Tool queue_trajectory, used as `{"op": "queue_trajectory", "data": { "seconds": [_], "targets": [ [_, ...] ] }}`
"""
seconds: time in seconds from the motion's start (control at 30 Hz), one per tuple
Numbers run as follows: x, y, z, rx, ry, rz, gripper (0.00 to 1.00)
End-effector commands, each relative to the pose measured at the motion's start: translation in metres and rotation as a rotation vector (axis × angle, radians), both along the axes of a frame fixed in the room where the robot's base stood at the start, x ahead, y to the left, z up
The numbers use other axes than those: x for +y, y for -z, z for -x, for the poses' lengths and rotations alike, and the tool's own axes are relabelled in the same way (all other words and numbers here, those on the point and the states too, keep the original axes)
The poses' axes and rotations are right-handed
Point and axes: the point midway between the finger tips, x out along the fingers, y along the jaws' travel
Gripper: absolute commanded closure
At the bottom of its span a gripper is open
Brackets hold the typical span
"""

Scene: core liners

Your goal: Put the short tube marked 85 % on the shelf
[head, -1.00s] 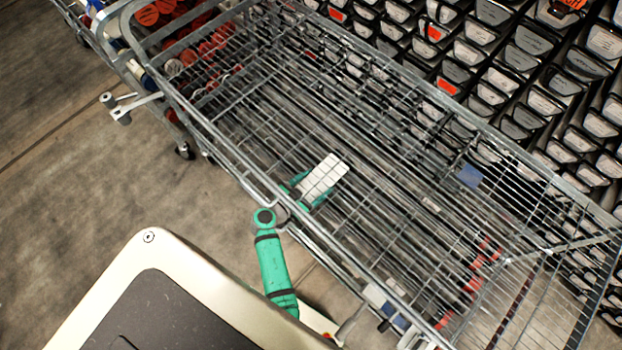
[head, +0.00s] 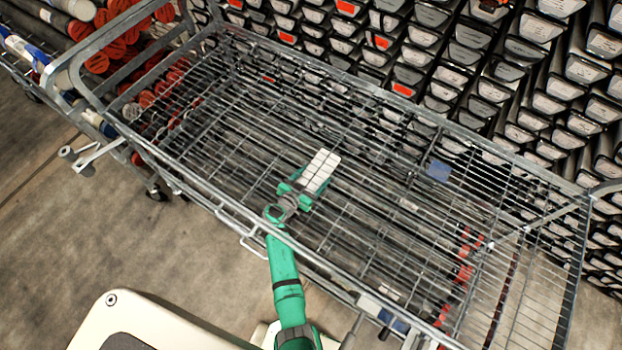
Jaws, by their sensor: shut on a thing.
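My green gripper (head: 303,190) is near the middle of the wire trolley (head: 240,213), beyond its near rail. It is shut on a short whitish piece (head: 321,168), apparently the short tube, which points up and right. Thin dark lines cross it; I cannot tell whether they are wires in front or marks on it. No 85 % mark can be read. The trolley's wire surface looks like a shelf, and I cannot tell whether the piece touches it.
Long dark tubes lie lower inside the trolley. A rack of many dark tubes with pale end labels (head: 480,88) fills the back. Red-capped tubes (head: 120,50) lie at upper left. A blue tag (head: 438,170) hangs at the trolley's far side.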

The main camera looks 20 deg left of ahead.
Motion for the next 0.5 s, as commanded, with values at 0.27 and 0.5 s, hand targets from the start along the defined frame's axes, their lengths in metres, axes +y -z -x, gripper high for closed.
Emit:
{"op": "queue_trajectory", "data": {
  "seconds": [0.27, 0.5],
  "targets": [
    [0.001, 0.022, -0.001, -0.003, 0.000, 0.000, 0.89],
    [0.001, 0.023, -0.001, -0.003, 0.000, 0.000, 0.89]
  ]
}}
